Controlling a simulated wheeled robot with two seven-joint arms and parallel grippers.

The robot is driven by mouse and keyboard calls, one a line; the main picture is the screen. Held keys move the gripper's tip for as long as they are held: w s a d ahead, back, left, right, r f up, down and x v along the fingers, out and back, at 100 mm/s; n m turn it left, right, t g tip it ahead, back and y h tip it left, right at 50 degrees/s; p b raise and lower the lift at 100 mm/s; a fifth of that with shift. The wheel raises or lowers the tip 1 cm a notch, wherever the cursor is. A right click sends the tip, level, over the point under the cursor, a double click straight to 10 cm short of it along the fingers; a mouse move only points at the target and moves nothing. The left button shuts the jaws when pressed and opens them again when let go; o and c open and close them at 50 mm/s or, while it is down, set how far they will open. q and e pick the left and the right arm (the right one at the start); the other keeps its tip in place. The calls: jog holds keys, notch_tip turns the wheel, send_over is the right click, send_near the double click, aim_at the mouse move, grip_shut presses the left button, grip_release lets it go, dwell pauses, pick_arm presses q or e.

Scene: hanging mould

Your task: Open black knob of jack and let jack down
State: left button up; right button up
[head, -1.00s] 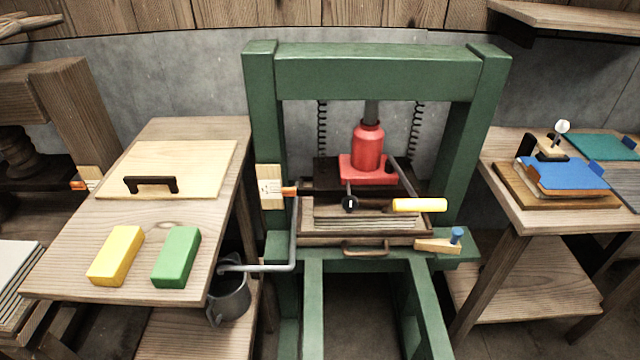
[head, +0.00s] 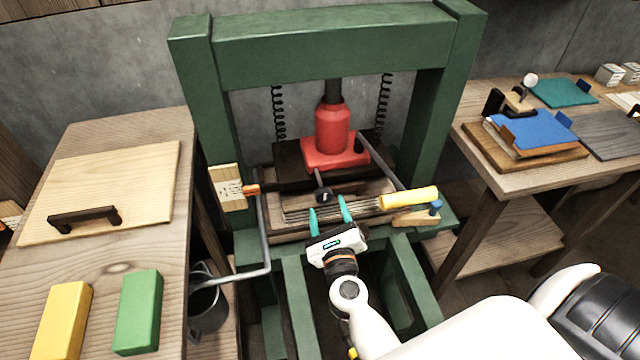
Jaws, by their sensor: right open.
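The red jack (head: 333,130) stands upright in the green press frame (head: 330,40), on a dark plate above a stack of boards. Its black knob (head: 323,195) sits at the end of a short rod at the jack's front. A lever with a yellow handle (head: 409,198) reaches forward to the right of the knob. My right gripper (head: 329,205) is open, its two teal fingertips just in front of the knob, one on each side in the picture. I cannot tell whether they touch it. My left gripper is not in view.
A bent grey crank (head: 266,235) hangs at the press's left, over a dark bucket (head: 207,308). A wooden table on the left holds a board, a yellow block (head: 63,320) and a green block (head: 138,311). A right table holds a blue book (head: 540,137).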

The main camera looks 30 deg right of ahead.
aim_at(323, 189)
jog(key=x, duration=0.7)
jog(key=shift+w+p, duration=0.15)
jog(key=shift+p, duration=0.2)
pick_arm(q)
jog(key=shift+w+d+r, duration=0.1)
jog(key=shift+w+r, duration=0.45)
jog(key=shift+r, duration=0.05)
pick_arm(e)
jog(key=shift+f, duration=0.1)
jog(key=c, duration=1)
